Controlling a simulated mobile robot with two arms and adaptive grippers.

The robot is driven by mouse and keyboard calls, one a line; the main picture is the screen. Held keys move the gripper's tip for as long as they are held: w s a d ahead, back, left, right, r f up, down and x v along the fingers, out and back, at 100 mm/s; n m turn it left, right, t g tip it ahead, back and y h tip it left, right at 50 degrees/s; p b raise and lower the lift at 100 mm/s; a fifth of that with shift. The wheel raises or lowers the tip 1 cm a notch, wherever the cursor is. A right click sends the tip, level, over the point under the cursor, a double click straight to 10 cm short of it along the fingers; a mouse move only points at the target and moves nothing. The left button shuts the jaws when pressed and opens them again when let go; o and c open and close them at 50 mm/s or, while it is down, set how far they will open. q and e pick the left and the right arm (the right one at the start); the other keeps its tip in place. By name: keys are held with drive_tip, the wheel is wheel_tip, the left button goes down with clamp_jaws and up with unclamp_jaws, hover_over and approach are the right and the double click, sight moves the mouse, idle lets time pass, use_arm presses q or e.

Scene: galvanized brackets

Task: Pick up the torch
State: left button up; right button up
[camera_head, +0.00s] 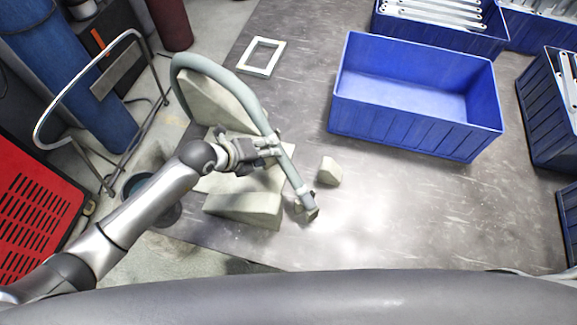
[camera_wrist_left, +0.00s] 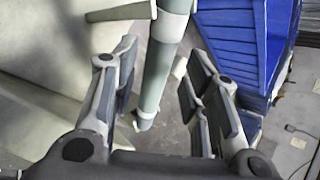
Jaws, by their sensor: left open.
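The torch (camera_head: 292,174) is a grey-green tube with a dark tip, leaning against pale angular blocks on the table. Its hose curves up and back to the left over the blocks. My left gripper (camera_head: 270,147) is at the torch's upper body, coming in from the left. In the left wrist view the torch (camera_wrist_left: 158,72) runs between the two open fingers of the left gripper (camera_wrist_left: 158,75), with gaps visible on both sides. Contact with the fingers cannot be made out. My right gripper is not in view.
Pale blocks (camera_head: 247,207) sit under and beside the torch, and a small pale block (camera_head: 329,171) lies to its right. An empty blue bin (camera_head: 400,134) stands to the right. A white square frame (camera_head: 261,57) lies behind. The table's front right is clear.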

sight(288, 168)
use_arm(q)
drive_tip(key=shift+p+x, duration=0.75)
drive_tip(key=shift+x, duration=1.85)
drive_tip(key=shift+r, duration=0.15)
drive_tip(key=shift+c, duration=0.4)
drive_tip(key=shift+w, duration=0.1)
drive_tip(key=c, duration=0.7)
